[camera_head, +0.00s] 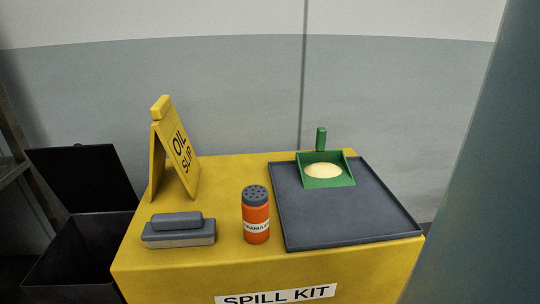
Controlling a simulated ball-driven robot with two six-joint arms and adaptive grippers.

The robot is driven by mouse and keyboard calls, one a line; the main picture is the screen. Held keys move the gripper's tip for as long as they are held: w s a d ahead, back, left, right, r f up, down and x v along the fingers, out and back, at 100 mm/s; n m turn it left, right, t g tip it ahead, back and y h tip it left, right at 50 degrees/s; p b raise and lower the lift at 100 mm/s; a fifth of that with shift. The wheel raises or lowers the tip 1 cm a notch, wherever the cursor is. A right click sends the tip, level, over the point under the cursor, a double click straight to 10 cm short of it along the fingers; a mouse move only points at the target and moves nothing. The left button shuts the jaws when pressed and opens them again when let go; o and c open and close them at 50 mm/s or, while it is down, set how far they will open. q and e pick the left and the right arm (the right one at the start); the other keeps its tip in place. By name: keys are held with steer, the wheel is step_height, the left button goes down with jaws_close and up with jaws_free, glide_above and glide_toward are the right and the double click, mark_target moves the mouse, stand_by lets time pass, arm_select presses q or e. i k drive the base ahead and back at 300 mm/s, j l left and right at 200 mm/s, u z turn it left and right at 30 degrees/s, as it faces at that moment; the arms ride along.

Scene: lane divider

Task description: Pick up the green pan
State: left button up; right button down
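The green pan (339,182) is a small dustpan with an upright green handle (321,139) at its back. It sits on the far part of a dark grey tray (345,222), with its open side facing me. A pale cream mound (323,171) lies inside it. Neither of my grippers shows in the head view, so nothing is seen touching the pan.
The tray lies on a yellow spill kit box (180,275). Left of it stand an orange shaker can (256,222), a grey brush or block (178,230) and a yellow oil slip sign (175,155). An open black bin (80,240) is at far left.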

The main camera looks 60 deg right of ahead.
mark_target(321, 168)
steer(key=z, duration=2.25)
steer(key=i+l+u, duration=0.1)
steer(key=u, duration=0.4)
steer(key=l+u, duration=0.65)
steer(key=u, duration=0.3)
steer(key=i+l, duration=0.05)
